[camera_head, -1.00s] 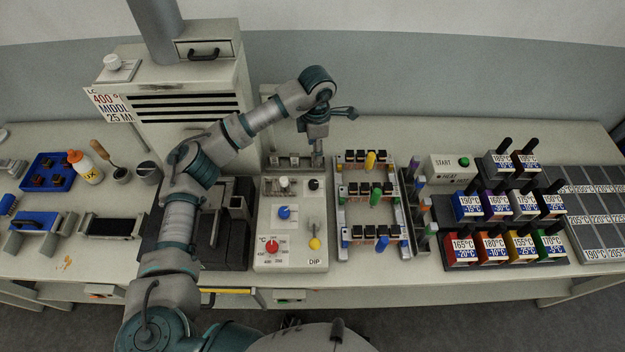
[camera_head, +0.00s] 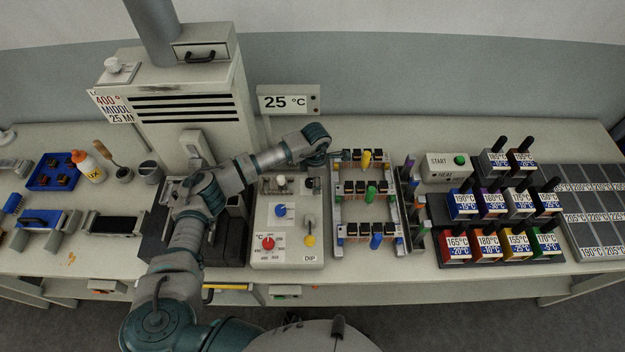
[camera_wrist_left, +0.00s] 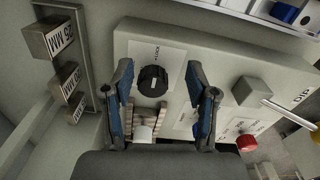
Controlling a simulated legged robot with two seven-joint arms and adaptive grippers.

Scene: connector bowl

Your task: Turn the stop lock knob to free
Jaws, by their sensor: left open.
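The stop lock knob is a black round knob (camera_wrist_left: 153,80) with a small white mark, on a white label reading LOCK in the left wrist view. In the head view the black knob (camera_head: 313,183) is at the panel's upper right, partly hidden by my arm. My left gripper (camera_wrist_left: 159,68) is open and empty over the panel. In the wrist view its two blue fingers appear on either side of the knob; whether they touch it I cannot tell. My right gripper is not in view.
The pale control panel (camera_head: 262,235) also carries a white knob (camera_head: 281,180), a blue knob (camera_head: 282,211), a red knob (camera_head: 268,243) and a yellow-tipped lever (camera_head: 310,239). A connector rack (camera_head: 338,212) stands close on the right. A 25 °C display (camera_head: 288,99) stands behind.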

